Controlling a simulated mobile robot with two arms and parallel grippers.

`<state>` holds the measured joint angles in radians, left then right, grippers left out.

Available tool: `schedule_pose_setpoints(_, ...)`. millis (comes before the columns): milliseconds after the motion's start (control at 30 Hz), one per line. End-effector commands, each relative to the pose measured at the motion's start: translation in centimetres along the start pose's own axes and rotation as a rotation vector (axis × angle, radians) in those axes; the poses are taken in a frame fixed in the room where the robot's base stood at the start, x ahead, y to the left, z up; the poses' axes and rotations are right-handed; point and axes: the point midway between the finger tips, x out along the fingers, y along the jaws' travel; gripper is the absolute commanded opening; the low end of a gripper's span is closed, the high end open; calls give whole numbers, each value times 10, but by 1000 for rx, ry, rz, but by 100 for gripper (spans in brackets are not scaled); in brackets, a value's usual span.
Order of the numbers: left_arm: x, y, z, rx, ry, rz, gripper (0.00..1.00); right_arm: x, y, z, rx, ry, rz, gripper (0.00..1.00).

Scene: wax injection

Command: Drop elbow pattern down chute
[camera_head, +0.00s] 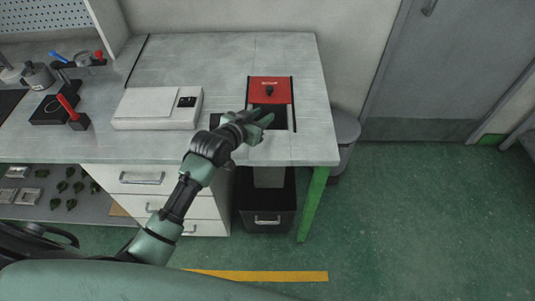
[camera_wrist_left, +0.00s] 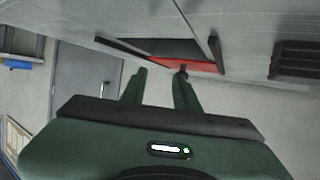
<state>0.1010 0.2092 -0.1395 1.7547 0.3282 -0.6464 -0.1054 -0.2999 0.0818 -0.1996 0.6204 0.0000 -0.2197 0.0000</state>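The chute has a red panel (camera_head: 284,96) with a dark knob, and a dark opening in front of it, set in the grey worktop. The red panel (camera_wrist_left: 203,66) also shows in the left wrist view, beyond the fingers. My left gripper (camera_head: 265,121) is over the chute opening. In the left wrist view its two fingers (camera_wrist_left: 162,72) stand apart, with no object visible between them. I see no elbow pattern in the gripper; whether one lies inside the chute is hidden. My right gripper is not in view.
A white box-like device (camera_head: 150,105) stands left of the chute. Clamps and a red-handled tool (camera_head: 75,115) are further left. Several small green pieces (camera_head: 62,186) lie on the lower shelf. A black bin (camera_head: 267,221) stands below the chute, and a grey bin (camera_head: 346,130) beside the table.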

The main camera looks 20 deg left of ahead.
Motion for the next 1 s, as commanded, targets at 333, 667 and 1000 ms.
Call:
schedule_pose_setpoints(333, -46, 0, 1, 1, -1, -1, 31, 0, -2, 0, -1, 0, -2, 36)
schedule_pose_setpoints(667, -49, 0, 0, 0, 0, 0, 31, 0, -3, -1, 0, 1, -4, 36)
schedule_pose_setpoints(1000, -49, 0, 0, 0, -1, 0, 31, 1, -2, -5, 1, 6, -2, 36)
